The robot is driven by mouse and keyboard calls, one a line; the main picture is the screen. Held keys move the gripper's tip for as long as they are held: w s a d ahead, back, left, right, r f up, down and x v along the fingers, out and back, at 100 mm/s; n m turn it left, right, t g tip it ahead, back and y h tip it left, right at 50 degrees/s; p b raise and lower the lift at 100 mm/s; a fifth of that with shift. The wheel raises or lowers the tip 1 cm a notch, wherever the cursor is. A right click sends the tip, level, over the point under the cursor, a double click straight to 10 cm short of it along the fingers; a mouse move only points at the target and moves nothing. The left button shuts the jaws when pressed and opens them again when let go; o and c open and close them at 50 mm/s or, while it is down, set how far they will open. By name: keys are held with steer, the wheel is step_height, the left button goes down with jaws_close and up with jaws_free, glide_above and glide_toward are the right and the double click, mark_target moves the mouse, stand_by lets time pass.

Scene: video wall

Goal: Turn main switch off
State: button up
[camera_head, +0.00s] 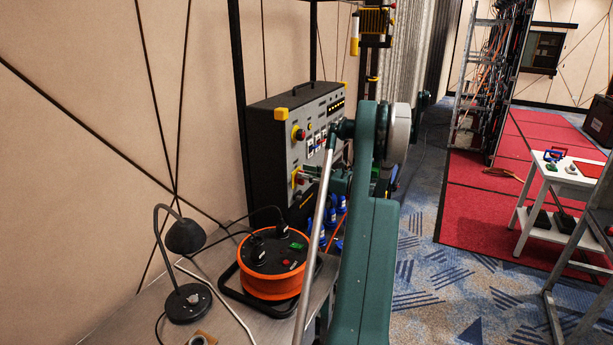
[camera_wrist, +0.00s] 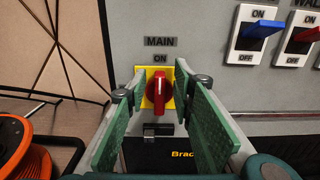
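The main switch (camera_wrist: 159,88) is a red rotary knob on a yellow plate, below the labels MAIN and ON, in the wrist view. Its handle stands vertical, in line with the ON label. It sits on a grey control panel (camera_head: 301,140). In the head view the yellow plate (camera_head: 296,178) shows at the panel's lower left, and my arm hides part of the panel. My gripper (camera_wrist: 161,95) is open, with a green finger on each side of the knob. A gap shows between the knob and each finger; I cannot tell the depth between them.
Blue (camera_wrist: 262,30) and red (camera_wrist: 306,34) toggle switches sit right of the main switch. A black fitting (camera_wrist: 158,131) lies just below it. An orange cable reel (camera_head: 272,270) and a black lamp (camera_head: 186,236) stand on the table at the lower left.

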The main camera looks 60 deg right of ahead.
jaws_close()
steer(key=shift+a+n, duration=0.1)
steer(key=shift+n, duration=0.3)
steer(key=n, duration=0.1)
steer(key=a+n, duration=0.1)
steer(key=n, duration=0.1)
steer(key=shift+f, duration=0.15)
steer(key=n, duration=0.3)
steer(key=a+n+b, duration=0.1)
steer(key=shift+f+n, duration=0.35)
steer(key=shift+n, duration=0.05)
steer(key=n, duration=0.3)
steer(key=f+n, duration=0.1)
steer(key=shift+a+n, duration=0.3)
steer(key=shift+a, duration=0.05)
steer(key=n, duration=0.2)
steer(key=f+n+b, duration=0.1)
steer(key=n, duration=0.1)
steer(key=shift+a+f+n, duration=0.15)
steer(key=shift+n, duration=0.25)
